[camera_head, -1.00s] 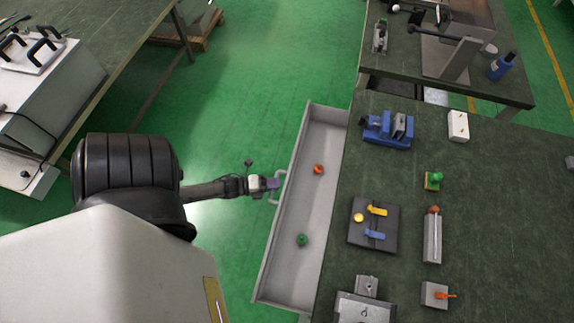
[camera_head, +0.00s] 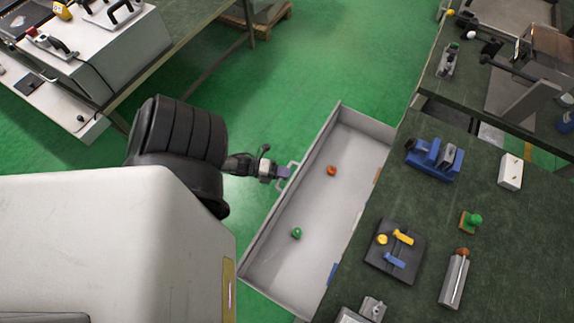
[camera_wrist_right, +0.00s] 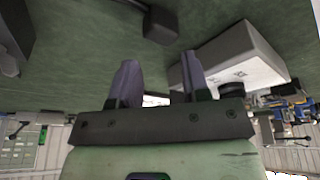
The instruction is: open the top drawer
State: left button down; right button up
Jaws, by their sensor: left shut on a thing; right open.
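The top drawer (camera_head: 262,262) is a long grey tray pulled out from under the right workbench, seen in the head view. Its handle (camera_head: 290,172) is on the left front face. My left gripper (camera_head: 284,174) is shut on the handle, with the arm coming in from the left. Inside the drawer lie a red-orange knob-like piece (camera_head: 331,170) and a green one (camera_head: 296,233). My right gripper (camera_wrist_right: 158,82) is open and empty in the right wrist view, with a white box-like thing (camera_wrist_right: 235,55) near its right finger. The right gripper is not seen in the head view.
The dark green bench top (camera_head: 500,270) carries a blue vise-like device (camera_head: 433,159), a white switch box (camera_head: 510,171), a black plate (camera_head: 394,262) with yellow and blue levers, and a grey cylinder piece (camera_head: 454,280). Green floor (camera_head: 310,60) lies clear between the benches.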

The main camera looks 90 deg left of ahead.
pick_arm(q)
jog(key=c, duration=1.1)
grip_release()
jog(key=shift+s, duration=0.1)
pick_arm(e)
jog(key=shift+f, duration=0.25)
pick_arm(q)
jog(key=v, duration=1.3)
jog(key=shift+s+a+r, duration=0.15)
jog(key=shift+s, duration=0.1)
